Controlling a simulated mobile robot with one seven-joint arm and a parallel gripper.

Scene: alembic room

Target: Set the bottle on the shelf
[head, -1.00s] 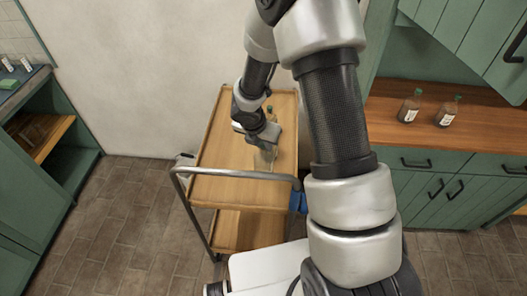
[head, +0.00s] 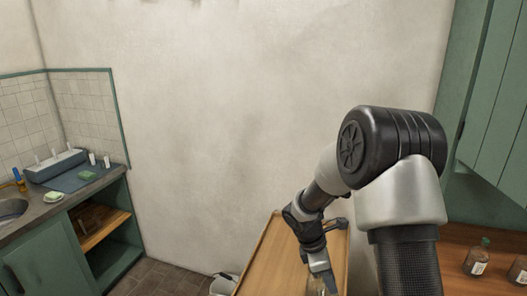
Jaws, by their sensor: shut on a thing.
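My gripper (head: 323,278) points down over the wooden top of the cart (head: 268,262), near the bottom edge of the head view. It is shut on a clear bottle (head: 320,291). Only a small part of the bottle shows, as the frame's edge cuts it off. I cannot tell whether the bottle touches the cart top. An open wooden shelf (head: 106,230) is inside the green cabinet at the left, apart from my gripper.
Two brown bottles with labels, one (head: 478,258) with a green cap, stand on the wooden counter (head: 450,262) at right. The left counter (head: 62,203) holds a sink, a rack and small items.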

